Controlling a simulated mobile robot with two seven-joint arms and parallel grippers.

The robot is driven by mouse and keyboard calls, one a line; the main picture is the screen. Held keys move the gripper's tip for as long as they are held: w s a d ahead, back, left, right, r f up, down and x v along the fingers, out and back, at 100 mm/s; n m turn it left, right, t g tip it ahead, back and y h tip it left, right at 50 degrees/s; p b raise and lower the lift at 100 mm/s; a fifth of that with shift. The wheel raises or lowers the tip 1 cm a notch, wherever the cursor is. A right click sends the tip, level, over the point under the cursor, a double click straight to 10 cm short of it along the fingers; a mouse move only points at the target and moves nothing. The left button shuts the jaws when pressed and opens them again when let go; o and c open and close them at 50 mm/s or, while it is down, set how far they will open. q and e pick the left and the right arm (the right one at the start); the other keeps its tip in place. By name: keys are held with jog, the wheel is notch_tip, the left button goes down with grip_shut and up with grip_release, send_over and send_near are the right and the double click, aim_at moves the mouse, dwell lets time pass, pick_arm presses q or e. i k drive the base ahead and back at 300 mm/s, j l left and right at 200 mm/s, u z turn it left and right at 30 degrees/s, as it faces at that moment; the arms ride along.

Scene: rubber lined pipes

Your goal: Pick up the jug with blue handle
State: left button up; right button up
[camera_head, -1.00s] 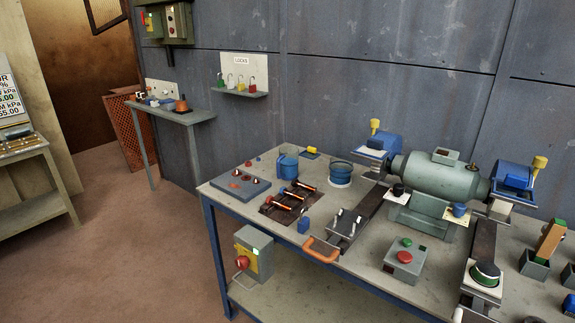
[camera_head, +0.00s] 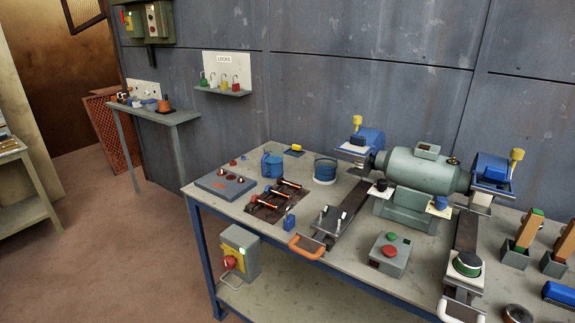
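A blue jug (camera_head: 273,165) with a blue handle on its left side stands upright near the back left of the workbench (camera_head: 345,250). Nothing touches it. To its right is a blue round container (camera_head: 325,170) with a pale base; I see no handle on it. Neither of my grippers is in view.
A grey panel (camera_head: 226,185) with red knobs lies left of the jug. A dark mat (camera_head: 268,208) with orange-handled tools lies in front of it. A grey-green motor (camera_head: 422,172) stands on the right of the bench. Open floor (camera_head: 110,250) lies to the left.

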aim_at(272, 161)
jog(key=z, duration=0.45)
jog(key=j+z, duration=0.15)
jog(key=z, duration=0.25)
jog(key=i+j+z, duration=0.1)
jog(key=z, duration=0.35)
jog(key=j+z, duration=0.35)
jog(key=k+j+z, duration=0.1)
jog(key=j+z, duration=0.45)
jog(key=j, duration=0.2)
jog(key=k+j+z, duration=0.15)
jog(key=j, duration=0.15)
jog(key=k+j+z, duration=0.15)
jog(key=j, duration=0.15)
jog(key=k+j+z, duration=0.1)
jog(key=j, duration=0.2)
jog(key=k+j, duration=0.1)
jog(key=j, duration=0.2)
jog(key=k+j+z, duration=0.15)
jog(key=j, duration=0.15)
jog(key=k+j, duration=0.2)
jog(key=j, duration=0.2)
jog(key=k+j, duration=0.15)
jog(key=j, duration=0.2)
jog(key=k+j, duration=0.2)
jog(key=j, duration=0.2)
jog(key=k+j, duration=0.2)
jog(key=j, duration=0.2)
